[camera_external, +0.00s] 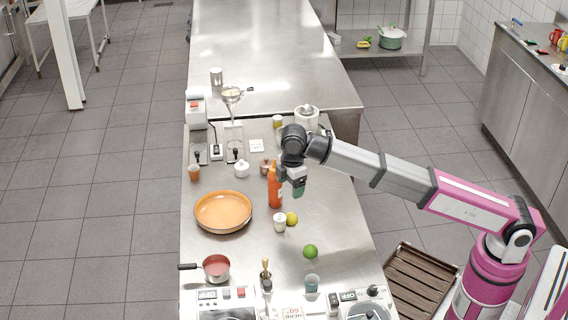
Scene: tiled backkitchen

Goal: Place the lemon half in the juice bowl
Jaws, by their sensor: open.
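A small yellow fruit (292,218), perhaps the lemon half, lies on the steel counter (340,245). It is just right of a white cup (280,223); I cannot tell whether it is whole or cut. My gripper (298,192) points down above the counter, behind the yellow fruit and right of an orange bottle (274,190). The gripper is open; a green patch shows at its tip, too small to make out. No vessel is clearly the juice bowl. A shallow orange pan (223,211) and a small saucepan with reddish contents (216,267) stand at the left.
A green lime (310,251) lies in front of the yellow fruit. A white lidded pot (241,169), a brown cup (194,172) and a sieve on a stand (232,96) stand farther back. A blue-grey cup (312,283) and scales are at the front. The counter around the lime is clear.

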